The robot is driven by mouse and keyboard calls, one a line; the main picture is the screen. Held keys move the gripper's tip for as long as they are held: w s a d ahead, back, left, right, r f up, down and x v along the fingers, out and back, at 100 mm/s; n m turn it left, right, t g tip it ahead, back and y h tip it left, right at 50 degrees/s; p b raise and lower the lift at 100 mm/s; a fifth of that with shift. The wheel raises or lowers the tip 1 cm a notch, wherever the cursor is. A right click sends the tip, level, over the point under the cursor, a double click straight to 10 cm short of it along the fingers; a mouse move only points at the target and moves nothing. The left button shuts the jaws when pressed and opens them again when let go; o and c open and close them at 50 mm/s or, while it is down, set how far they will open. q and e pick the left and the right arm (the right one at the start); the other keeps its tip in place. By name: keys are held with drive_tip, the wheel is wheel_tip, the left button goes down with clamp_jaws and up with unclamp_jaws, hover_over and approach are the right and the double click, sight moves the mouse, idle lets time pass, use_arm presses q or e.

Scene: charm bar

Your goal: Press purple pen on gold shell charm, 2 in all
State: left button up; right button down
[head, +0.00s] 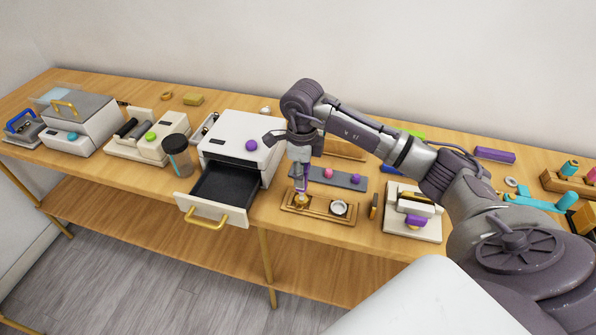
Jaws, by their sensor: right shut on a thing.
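My right gripper (301,178) points down over the wooden tray (320,213) near the table's front edge. It is shut on a slim purple thing (302,186), which looks like the purple pen and stands about upright. Its lower end is at or just above a small gold piece (301,199) in the tray's left recess, likely a gold shell charm. I cannot tell whether they touch. A round whitish piece (339,207) lies in the right recess. My left gripper is not in view.
A white machine with a purple knob (251,145) has its black drawer (224,188) pulled out left of the tray. A grey strip (348,182) with coloured knobs lies behind. A cream press (415,222) stands right, a dark cup (178,155) left.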

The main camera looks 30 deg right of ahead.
drive_tip(key=shift+s+f+b, duration=0.1)
drive_tip(key=shift+f+b, duration=0.5)
drive_tip(key=shift+f, duration=0.1)
idle(1.6)
drive_tip(key=shift+r+p, duration=0.6)
drive_tip(key=shift+r, duration=0.35)
drive_tip(key=shift+r+p, duration=1.55)
drive_tip(key=shift+r, duration=1.1)
